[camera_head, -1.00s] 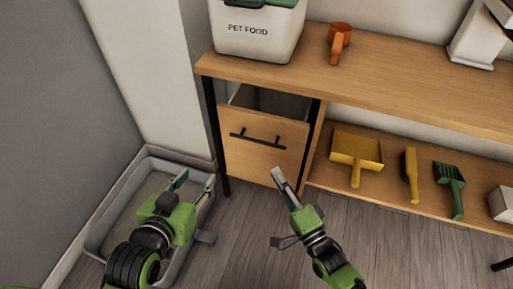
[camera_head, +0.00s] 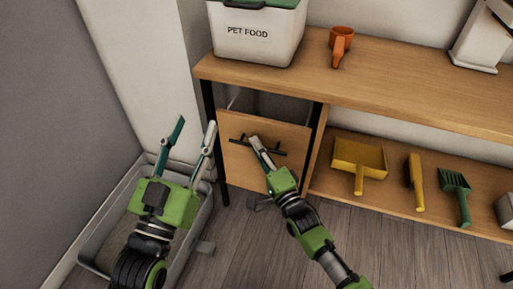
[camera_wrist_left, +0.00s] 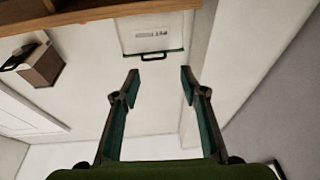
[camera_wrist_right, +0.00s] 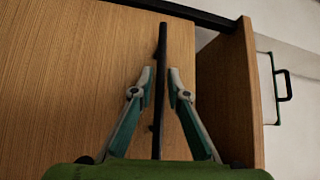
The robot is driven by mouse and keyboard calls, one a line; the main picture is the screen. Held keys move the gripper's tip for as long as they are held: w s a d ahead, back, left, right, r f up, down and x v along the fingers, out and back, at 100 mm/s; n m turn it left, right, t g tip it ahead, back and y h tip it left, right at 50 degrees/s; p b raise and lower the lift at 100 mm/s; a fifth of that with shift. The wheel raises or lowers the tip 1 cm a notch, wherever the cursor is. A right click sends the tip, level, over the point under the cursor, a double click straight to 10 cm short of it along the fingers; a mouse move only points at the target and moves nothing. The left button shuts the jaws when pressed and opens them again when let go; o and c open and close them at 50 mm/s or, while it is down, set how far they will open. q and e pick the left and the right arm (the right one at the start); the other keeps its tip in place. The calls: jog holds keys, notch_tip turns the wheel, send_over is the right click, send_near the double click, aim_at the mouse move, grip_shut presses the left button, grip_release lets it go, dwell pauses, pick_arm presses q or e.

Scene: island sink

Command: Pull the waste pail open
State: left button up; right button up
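The waste pail (camera_head: 240,163) is a wooden-fronted pull-out with a black bar handle (camera_head: 238,141), under the left end of the counter. A dark gap shows above its front. My right gripper (camera_head: 254,141) is at the handle. In the right wrist view the black handle bar (camera_wrist_right: 160,60) runs between its two fingers, which stand apart with a small gap to the bar; whether either one touches it I cannot tell. My left gripper (camera_head: 193,128) is open and empty, left of the pail front and above a grey tray.
The grey tray (camera_head: 90,248) lies on the floor by the left wall. A yellow dustpan (camera_head: 358,158), a yellow brush (camera_head: 415,182) and a green tool (camera_head: 456,185) lie on the lower shelf.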

pick_arm(q)
jog(key=shift+s+r, duration=0.1)
jog(key=shift+r, duration=0.2)
pick_arm(e)
jog(key=shift+w+a, duration=0.1)
jog(key=shift+w, duration=0.1)
grip_shut()
jog(key=shift+s, duration=0.1)
